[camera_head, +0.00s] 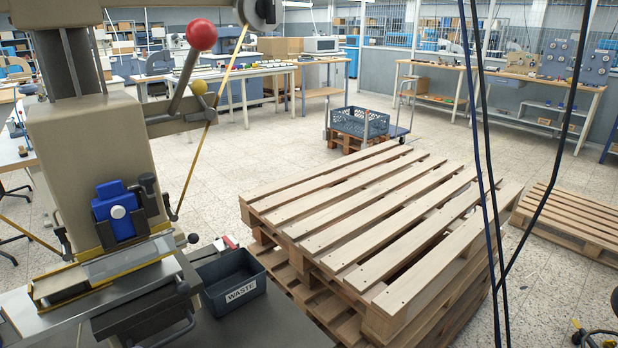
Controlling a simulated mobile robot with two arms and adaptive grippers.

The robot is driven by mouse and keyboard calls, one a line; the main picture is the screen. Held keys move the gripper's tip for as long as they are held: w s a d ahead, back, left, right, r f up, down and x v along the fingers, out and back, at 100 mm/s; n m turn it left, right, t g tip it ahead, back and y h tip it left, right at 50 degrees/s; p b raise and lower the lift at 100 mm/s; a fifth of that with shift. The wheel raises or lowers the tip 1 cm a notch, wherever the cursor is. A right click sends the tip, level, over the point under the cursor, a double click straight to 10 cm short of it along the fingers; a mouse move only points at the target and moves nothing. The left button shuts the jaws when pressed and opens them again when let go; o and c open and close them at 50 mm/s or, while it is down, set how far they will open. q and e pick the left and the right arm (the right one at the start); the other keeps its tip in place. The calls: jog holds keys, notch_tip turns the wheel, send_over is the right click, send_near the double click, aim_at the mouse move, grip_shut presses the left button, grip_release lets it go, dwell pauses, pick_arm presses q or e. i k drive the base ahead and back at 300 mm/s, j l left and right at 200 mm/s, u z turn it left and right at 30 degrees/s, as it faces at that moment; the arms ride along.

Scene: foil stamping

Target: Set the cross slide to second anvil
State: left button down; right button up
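The foil stamping press (92,150) stands at the left, with a lever ending in a red ball (201,35). I cannot tell which anvil is which. A small black knob (193,238) sticks out at the right. Neither of my grippers is in view.
A dark bin marked WASTE (232,280) stands right of the press. A stack of wooden pallets (370,220) fills the middle, with another pallet (575,222) at the right. Dark cables (489,180) hang in front. A grey crate (359,122) and workbenches are farther back. Open floor lies between.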

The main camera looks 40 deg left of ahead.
aim_at(21, 326)
jog(key=u, duration=2.95)
